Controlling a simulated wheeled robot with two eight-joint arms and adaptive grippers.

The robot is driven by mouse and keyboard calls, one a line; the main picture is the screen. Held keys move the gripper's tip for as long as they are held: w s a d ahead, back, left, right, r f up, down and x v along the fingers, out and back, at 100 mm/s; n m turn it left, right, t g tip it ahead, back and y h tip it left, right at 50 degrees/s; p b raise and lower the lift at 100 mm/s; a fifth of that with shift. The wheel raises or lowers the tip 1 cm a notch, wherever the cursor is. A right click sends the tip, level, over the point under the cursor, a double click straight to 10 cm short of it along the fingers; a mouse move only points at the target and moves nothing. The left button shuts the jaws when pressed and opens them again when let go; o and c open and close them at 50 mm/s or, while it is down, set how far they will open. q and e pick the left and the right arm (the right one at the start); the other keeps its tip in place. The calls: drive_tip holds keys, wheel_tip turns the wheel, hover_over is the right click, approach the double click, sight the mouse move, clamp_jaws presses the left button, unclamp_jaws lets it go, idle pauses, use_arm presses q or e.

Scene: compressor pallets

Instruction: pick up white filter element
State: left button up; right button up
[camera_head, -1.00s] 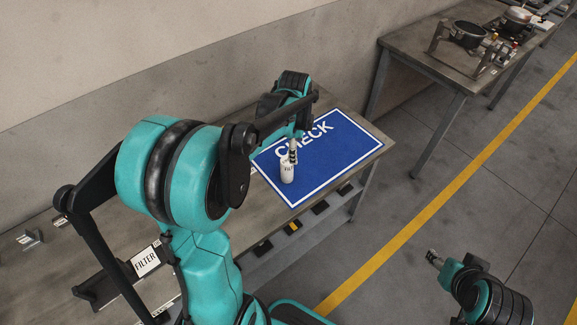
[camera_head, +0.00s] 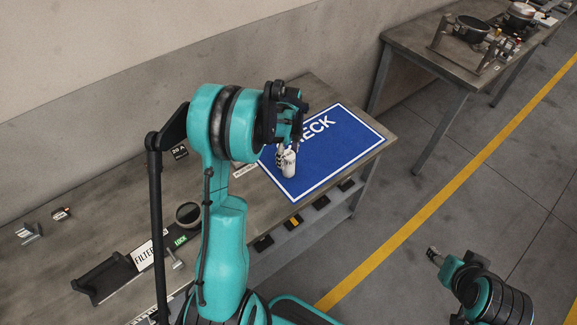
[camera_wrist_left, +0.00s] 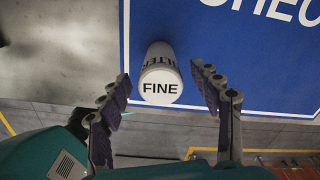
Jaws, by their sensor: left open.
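The white filter element (camera_head: 288,165) stands on the left part of the blue CHECK mat (camera_head: 345,150). In the left wrist view the white cylinder (camera_wrist_left: 160,75) shows its end face marked FINE and dark lettering on its side. My left gripper (camera_head: 284,150) is right at the filter, partly in front of it. In the left wrist view its two dark fingers (camera_wrist_left: 160,86) are spread, one on each side of the filter, with visible gaps. My right gripper (camera_head: 434,257) is at the lower right over the floor, far from the table; its fingers are too small to judge.
A black holder (camera_head: 105,277) with a FILTER label stands at the table's front left. A dark round part (camera_head: 188,213) and a green LOCK label (camera_head: 181,241) are beside it. A second table (camera_head: 440,62) with pans is at the back right. The wall runs behind the table.

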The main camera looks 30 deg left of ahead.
use_arm(q)
drive_tip(key=shift+f, duration=0.1)
drive_tip(key=c, duration=1.3)
